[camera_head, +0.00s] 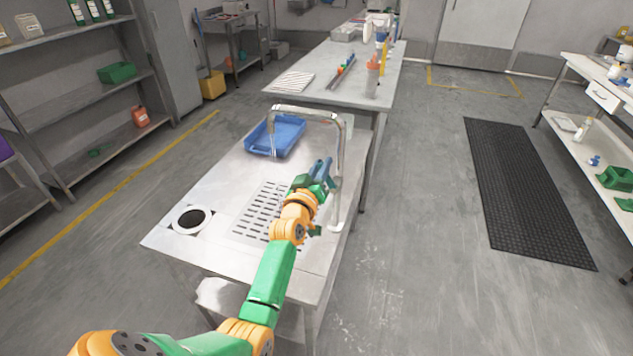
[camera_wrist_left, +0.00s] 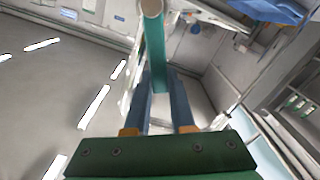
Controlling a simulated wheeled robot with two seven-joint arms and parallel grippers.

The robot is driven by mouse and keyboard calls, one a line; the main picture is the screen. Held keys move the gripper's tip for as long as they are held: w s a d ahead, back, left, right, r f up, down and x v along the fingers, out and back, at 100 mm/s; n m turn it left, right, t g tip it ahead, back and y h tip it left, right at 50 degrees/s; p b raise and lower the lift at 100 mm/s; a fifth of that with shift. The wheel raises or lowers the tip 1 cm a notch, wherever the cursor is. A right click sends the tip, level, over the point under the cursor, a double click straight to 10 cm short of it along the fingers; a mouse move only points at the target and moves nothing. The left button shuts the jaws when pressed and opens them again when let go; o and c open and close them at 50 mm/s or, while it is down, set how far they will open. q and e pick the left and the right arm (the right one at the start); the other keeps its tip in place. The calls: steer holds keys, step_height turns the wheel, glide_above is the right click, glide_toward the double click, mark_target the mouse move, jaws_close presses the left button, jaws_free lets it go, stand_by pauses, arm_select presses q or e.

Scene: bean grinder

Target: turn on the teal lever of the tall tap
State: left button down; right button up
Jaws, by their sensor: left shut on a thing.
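The tall tap (camera_head: 339,150) is a silver pipe at the right edge of the steel sink table, arching left, its spout end pointing down. My left gripper (camera_head: 322,170) is beside its upright post, with blue fingers reaching toward it. In the left wrist view the teal lever (camera_wrist_left: 155,48) is a straight bar, with a pale round end at the top of the picture. The fingers of the left gripper (camera_wrist_left: 162,82) are on both sides of the bar, shut on it. In the head view the gripper mostly hides the lever. My right gripper is not in view.
The steel table (camera_head: 225,165) has a drain slot grid (camera_head: 262,212) and a round dark hole (camera_head: 192,219). A blue tray (camera_head: 276,135) stands behind the spout. A second table (camera_head: 320,85) adjoins at the back. The floor to the right is free up to a black mat (camera_head: 520,190).

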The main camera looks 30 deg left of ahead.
arm_select(q)
steer(key=shift+s+a+f+n+b, duration=0.15)
steer(key=shift+a+f+n+b, duration=0.55)
steer(key=shift+n, duration=0.8)
steer(key=shift+s+a+f+n+b, duration=0.15)
steer(key=shift+a+f+n+b, duration=0.5)
steer(key=shift+n, duration=0.85)
steer(key=shift+s+a+f+n+b, duration=0.15)
steer(key=shift+a+f+n+b, duration=0.55)
steer(key=shift+n, duration=0.8)
steer(key=shift+d+f, duration=0.15)
steer(key=shift+f, duration=0.05)
steer(key=c, duration=0.9)
jaws_free()
steer(key=shift+o, duration=0.7)
steer(key=shift+w, duration=0.1)
